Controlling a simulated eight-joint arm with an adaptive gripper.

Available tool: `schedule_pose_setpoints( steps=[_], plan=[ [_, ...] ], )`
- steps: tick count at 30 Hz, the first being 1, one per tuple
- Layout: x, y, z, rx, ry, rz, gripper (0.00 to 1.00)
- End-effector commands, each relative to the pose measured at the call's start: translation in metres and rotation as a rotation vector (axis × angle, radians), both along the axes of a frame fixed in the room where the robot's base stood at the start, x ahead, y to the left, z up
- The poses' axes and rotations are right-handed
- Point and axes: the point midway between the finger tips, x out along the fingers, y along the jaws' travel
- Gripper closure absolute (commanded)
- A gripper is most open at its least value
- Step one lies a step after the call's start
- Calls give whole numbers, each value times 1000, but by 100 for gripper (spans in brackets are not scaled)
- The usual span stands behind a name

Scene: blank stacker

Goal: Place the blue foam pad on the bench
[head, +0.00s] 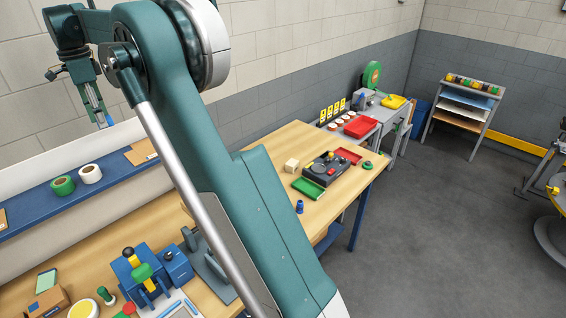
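My gripper (97,108) is at the upper left, raised in front of the pale block wall and pointing down. A narrow light-blue piece shows between its fingers; I take it for the blue foam pad (92,104), seen nearly edge-on and held clear of every surface. Its full shape is hidden by the fingers. The wooden bench (281,146) runs from the lower left to the middle. My teal arm crosses in front and hides a large part of it.
A blue shelf (115,172) with green and white tape rolls runs behind the bench. A blue fixture (142,272) and small parts crowd the near left. A black device (325,168), red and green trays and a small blue object (299,206) stand on the right part.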

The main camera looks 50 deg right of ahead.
Motion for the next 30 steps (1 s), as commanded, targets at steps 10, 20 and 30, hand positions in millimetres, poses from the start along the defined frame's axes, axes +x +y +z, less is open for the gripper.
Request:
schedule_pose_setpoints(
  steps=[10,20,30],
  plan=[
    [-27,-96,3,0,0,-95,69],
    [-69,-198,4,0,0,-201,69],
    [-124,-294,5,0,0,-309,69]
  ],
)
